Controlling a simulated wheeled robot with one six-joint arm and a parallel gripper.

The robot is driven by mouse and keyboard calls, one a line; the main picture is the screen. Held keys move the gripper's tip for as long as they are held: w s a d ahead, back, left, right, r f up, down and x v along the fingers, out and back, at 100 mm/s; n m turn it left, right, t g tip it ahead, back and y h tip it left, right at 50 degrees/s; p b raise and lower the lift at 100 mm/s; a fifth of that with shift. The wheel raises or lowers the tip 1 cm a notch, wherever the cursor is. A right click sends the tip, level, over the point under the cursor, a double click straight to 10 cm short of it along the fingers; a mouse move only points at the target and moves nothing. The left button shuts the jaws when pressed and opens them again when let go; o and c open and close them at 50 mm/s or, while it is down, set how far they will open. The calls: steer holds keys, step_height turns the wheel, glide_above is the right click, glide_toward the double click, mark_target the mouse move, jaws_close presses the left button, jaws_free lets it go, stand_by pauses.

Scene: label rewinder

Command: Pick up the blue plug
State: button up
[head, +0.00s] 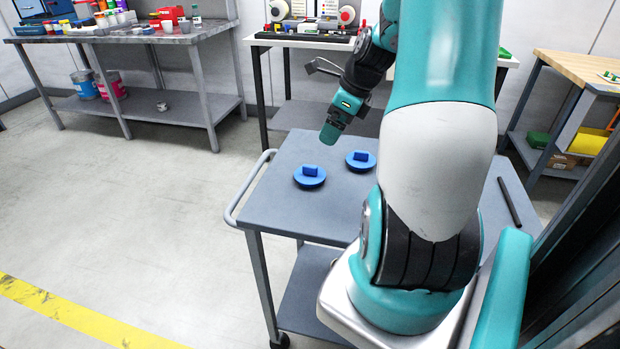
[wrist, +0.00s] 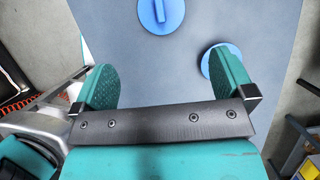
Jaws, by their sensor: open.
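Two blue plugs, each a round disc with a raised grip bar, lie apart on the grey cart top (head: 274,197). One blue plug (head: 309,177) is at the left front and the other blue plug (head: 361,160) is a little further back and right. My gripper (head: 331,134) is above the cart's back left part, above and clear of both plugs. In the wrist view my gripper (wrist: 162,66) is open and empty. One plug (wrist: 160,13) shows beyond the fingers at the top edge, cut off. The other plug (wrist: 208,64) is partly hidden by the right finger.
A dark rod (head: 508,203) lies on the cart's right side. My arm hides much of the cart. Behind stands a table with a machine (head: 310,22). A grey workbench (head: 140,36) with jars is at the left, a wooden bench (head: 585,68) at the right. Floor at left is clear.

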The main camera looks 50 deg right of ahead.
mark_target(312, 166)
steer(key=b+x, duration=0.1)
steer(key=x, duration=1.4)
steer(key=shift+f, duration=0.15)
steer(key=shift+c, duration=0.5)
steer(key=c, duration=0.6)
